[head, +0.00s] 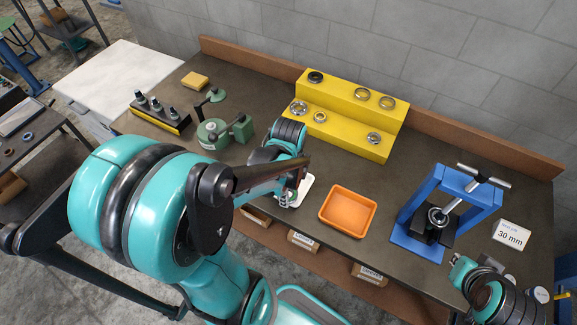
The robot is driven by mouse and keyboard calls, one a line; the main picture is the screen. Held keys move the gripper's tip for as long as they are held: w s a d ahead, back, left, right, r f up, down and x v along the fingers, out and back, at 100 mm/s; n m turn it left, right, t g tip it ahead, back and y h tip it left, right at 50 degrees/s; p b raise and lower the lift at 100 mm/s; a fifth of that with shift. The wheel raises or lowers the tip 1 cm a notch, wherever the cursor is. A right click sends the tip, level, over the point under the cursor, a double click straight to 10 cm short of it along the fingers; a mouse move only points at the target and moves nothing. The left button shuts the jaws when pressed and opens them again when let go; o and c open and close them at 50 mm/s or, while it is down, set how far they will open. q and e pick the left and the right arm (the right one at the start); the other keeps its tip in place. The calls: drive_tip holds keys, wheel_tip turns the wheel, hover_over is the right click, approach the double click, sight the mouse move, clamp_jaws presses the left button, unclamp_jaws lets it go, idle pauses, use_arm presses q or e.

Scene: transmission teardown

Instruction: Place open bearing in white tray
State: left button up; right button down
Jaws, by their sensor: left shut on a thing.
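The white tray (308,186) lies on the dark bench at the middle, left of the orange tray, and is partly hidden by my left arm. My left gripper (287,199) is low over the white tray's left part. It is shut on a small metallic thing, most likely the open bearing, which is mostly hidden by the fingers; I cannot tell whether it touches the tray. My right gripper (462,272) is at the lower right, by the bench's front edge, and its fingers are too unclear to read.
An orange tray (347,212) is empty. A yellow stepped stand (345,124) holds several bearings at the back. A blue press (409,222) stands to the right, beside a "30 mm" card (511,235). A green fixture (213,134) and a dark tool rack (160,119) are at left.

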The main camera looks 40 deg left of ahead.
use_arm(q)
drive_tip(key=w+a+f+b, duration=0.1)
drive_tip(key=w+a+f, duration=0.3)
drive_tip(key=w+a, duration=0.1)
drive_tip(key=w+a+f+b, duration=0.1)
drive_tip(key=w+a+f, duration=0.1)
drive_tip(key=a, duration=0.1)
drive_tip(key=shift+w+a+f+b, duration=0.15)
drive_tip(key=shift+f+b, duration=0.15)
drive_tip(key=shift+f, duration=0.1)
wheel_tip(320, 180, down, 4)
drive_tip(key=shift+r+b, duration=0.15)
drive_tip(key=shift+b, duration=0.5)
drive_tip(key=shift+f, duration=0.2)
drive_tip(key=shift+f, duration=0.15)
drive_tip(key=o, duration=1.4)
drive_tip(key=shift+o, duration=0.2)
